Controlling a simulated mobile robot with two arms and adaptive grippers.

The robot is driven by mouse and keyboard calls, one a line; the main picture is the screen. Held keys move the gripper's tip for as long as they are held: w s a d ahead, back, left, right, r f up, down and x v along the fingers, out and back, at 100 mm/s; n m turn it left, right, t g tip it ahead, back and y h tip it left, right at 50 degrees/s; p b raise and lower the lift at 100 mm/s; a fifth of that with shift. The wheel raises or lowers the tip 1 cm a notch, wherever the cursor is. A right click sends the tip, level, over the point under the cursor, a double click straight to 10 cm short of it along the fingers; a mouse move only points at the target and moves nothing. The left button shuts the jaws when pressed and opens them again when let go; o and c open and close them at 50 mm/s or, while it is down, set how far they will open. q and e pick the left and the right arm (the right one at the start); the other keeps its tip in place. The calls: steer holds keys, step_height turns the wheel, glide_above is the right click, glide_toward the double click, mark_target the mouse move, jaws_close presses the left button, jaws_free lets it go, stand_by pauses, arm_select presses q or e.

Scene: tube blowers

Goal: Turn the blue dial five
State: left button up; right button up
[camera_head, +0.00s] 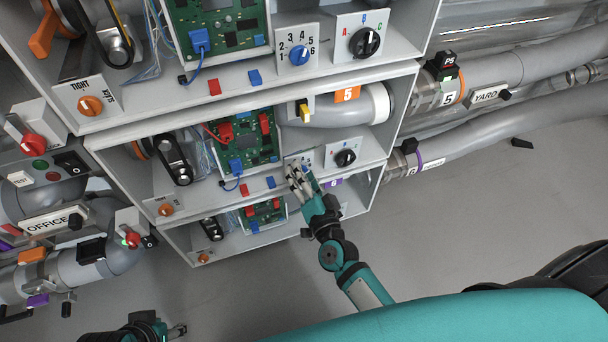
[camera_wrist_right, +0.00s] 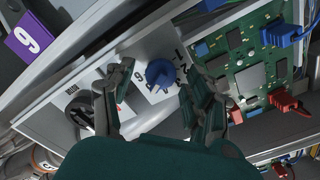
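The blue dial (camera_wrist_right: 160,73) sits on a white numbered plate in the middle compartment, under an orange label 5 (camera_head: 347,95). In the head view, my right gripper (camera_head: 298,174) is in front of that plate and mostly hides the dial. In the right wrist view, my right gripper (camera_wrist_right: 158,100) is open, with one finger on each side of the dial. Gaps show between the fingers and the dial; contact is not visible. My left gripper (camera_head: 178,330) is low at the bottom left, away from the shelves; its finger opening is too small to judge.
A black A-B-C knob (camera_head: 345,158) is beside the dial plate, and a circuit board (camera_head: 243,142) with red and blue plugs is on the other side. Another blue dial (camera_head: 299,56) is in the compartment above.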

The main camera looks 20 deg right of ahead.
steer(key=s, duration=1.2)
steer(key=shift+d, duration=0.2)
